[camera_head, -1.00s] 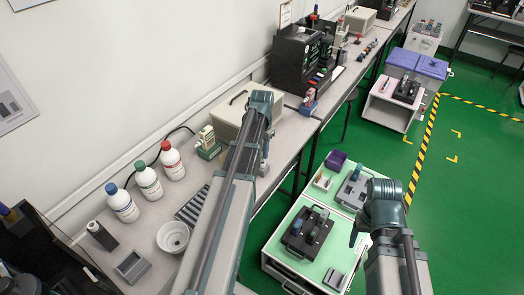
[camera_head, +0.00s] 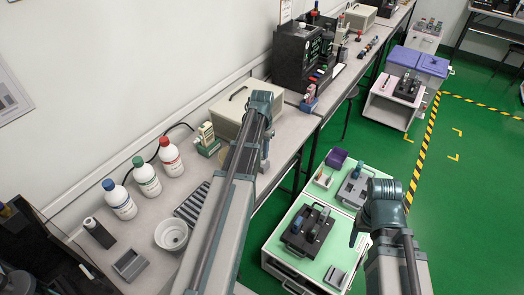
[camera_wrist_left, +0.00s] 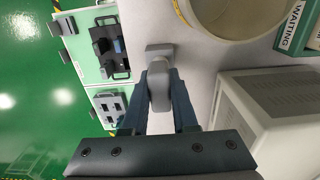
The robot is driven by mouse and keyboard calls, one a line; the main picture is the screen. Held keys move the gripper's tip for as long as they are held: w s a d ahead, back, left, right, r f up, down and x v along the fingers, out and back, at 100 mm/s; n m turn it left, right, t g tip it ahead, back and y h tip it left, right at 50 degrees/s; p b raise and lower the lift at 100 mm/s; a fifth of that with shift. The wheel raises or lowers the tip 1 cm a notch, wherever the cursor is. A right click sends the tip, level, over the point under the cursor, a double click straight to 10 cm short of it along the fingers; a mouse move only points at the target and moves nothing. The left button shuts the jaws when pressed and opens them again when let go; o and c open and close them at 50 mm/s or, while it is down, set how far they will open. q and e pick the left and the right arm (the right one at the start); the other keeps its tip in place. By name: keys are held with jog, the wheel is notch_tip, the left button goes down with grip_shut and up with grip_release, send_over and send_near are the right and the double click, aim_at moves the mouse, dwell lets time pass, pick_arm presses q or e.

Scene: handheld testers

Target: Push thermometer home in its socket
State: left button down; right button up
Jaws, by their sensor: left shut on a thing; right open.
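My left gripper (camera_head: 265,152) points down over the bench near its front edge, partly hidden by its own arm. In the left wrist view the left gripper (camera_wrist_left: 160,82) is shut on a grey rounded thing (camera_wrist_left: 160,96), which looks like the thermometer. A grey square block (camera_wrist_left: 158,51), likely the socket, lies just beyond the fingertips. I cannot tell how deep the thermometer sits in it. My right gripper (camera_head: 356,230) is open and empty, above the green-topped cart.
Three capped bottles (camera_head: 146,180), a white bowl (camera_head: 172,234) and a beige case (camera_head: 232,108) stand on the bench. A white-and-green device (camera_head: 207,139) is near the case. The cart (camera_head: 285,228) holds dark instruments (camera_head: 308,230). Green floor is open at right.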

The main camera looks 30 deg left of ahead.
pick_arm(q)
jog(key=c, duration=0.6)
grip_release()
jog(key=shift+r, duration=0.1)
notch_tip(320, 180, up, 14)
jog(key=p, duration=1.4)
jog(key=shift+f, duration=0.2)
jog(key=s+d+m, duration=0.1)
jog(key=s+d, duration=0.4)
jog(key=d, duration=0.5)
jog(key=s+d+m, duration=0.1)
jog(key=s+d, duration=0.5)
jog(key=d, duration=0.4)
jog(key=s+d+y, duration=0.1)
jog(key=s+d, duration=0.4)
jog(key=d, duration=0.5)
jog(key=shift+s+d+m, duration=0.25)
jog(key=shift+m, duration=0.15)
